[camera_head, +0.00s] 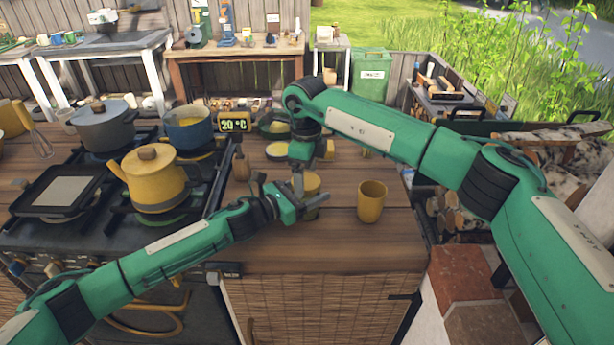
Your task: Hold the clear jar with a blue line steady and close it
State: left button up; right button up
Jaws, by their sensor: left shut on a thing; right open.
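An amber-tinted jar or cup (312,185) stands on the wooden counter, partly hidden by both grippers. No blue line shows on it, so I cannot tell if it is the clear jar. My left gripper (304,203) is shut on this vessel, low on its side. My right gripper (297,182) points down from above at the vessel's left edge, open. Whether it touches the rim is unclear. A round yellow disc (278,150), perhaps a lid, lies behind. No lid clearly shows on the vessel.
A yellow cup (371,203) stands to the right with bare counter around it. A stove with a yellow kettle (155,180), a grey pot (103,126) and a blue pot (188,128) is on the left.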

jog(key=shift+r, duration=1.6)
jog(key=shift+c, duration=0.4)
jog(key=n, duration=0.2)
jog(key=r+n, duration=0.1)
jog(key=n, duration=0.5)
jog(key=shift+r+n, duration=0.4)
jog(key=n, duration=0.2)
jog(key=r+n, duration=0.1)
jog(key=n, duration=0.1)
jog(key=shift+n, duration=0.3)
jog(key=n, duration=0.3)
jog(key=shift+r+n, duration=0.3)
